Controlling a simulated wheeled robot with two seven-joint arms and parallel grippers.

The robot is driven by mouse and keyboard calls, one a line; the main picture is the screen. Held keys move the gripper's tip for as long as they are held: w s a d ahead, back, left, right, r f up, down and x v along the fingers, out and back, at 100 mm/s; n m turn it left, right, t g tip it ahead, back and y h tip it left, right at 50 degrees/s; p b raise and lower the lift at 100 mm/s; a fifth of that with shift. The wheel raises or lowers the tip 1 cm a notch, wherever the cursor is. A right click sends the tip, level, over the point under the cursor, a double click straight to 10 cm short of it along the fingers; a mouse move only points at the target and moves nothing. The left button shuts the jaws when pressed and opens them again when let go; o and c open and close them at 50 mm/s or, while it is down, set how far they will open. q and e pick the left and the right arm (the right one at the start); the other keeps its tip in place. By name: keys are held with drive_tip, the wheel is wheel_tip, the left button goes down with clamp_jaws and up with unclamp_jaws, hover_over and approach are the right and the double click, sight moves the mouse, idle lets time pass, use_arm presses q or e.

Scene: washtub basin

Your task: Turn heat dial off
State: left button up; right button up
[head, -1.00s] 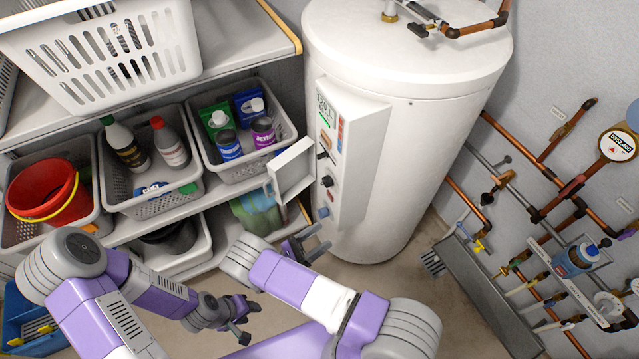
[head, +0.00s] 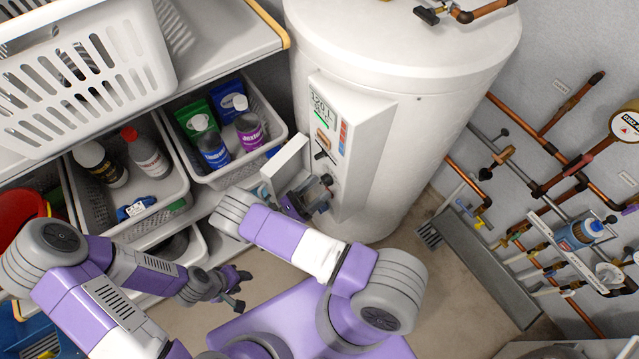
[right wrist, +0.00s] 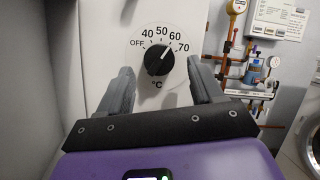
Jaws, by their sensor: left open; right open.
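The heat dial (right wrist: 159,61) is a round black knob on a white panel, marked OFF, 40, 50, 60, 70 and °C. Its white pointer line is turned up and right, about at 60. The panel (head: 349,165) is on the front of a white water heater (head: 395,60). My right gripper (right wrist: 159,67) is open, with one finger on each side of the dial; contact cannot be told. In the head view, the right gripper (head: 308,196) is at the panel's lower part and hides the dial there. My left gripper (head: 236,289) is open and empty, low over the floor.
An open white cover (head: 285,163) sticks out left of the panel, close to my right gripper. Copper pipes (head: 560,130) run along the right wall. Floor shows right of the heater.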

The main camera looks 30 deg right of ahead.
sight(325, 181)
drive_tip(key=shift+x, duration=0.85)
drive_tip(key=c, duration=1.1)
drive_tip(key=shift+o, duration=0.2)
drive_tip(key=shift+n, duration=0.4)
drive_tip(key=shift+s+r+n+t+y+p, duration=0.2)
drive_tip(key=shift+n+t+y+p, duration=0.8)
drive_tip(key=shift+n, duration=2.45)
drive_tip(key=shift+s+r+n+t+y+p, duration=0.25)
drive_tip(key=shift+n+t+y+p, duration=0.7)
drive_tip(key=shift+n, duration=2.55)
drive_tip(key=shift+s+r+n+t+y+p, duration=0.1)
drive_tip(key=shift+r+n+t+y+p, duration=0.8)
drive_tip(key=shift+n, duration=2.55)
drive_tip(key=shift+f+g+y, duration=0.35)
drive_tip(key=shift+f, duration=0.25)
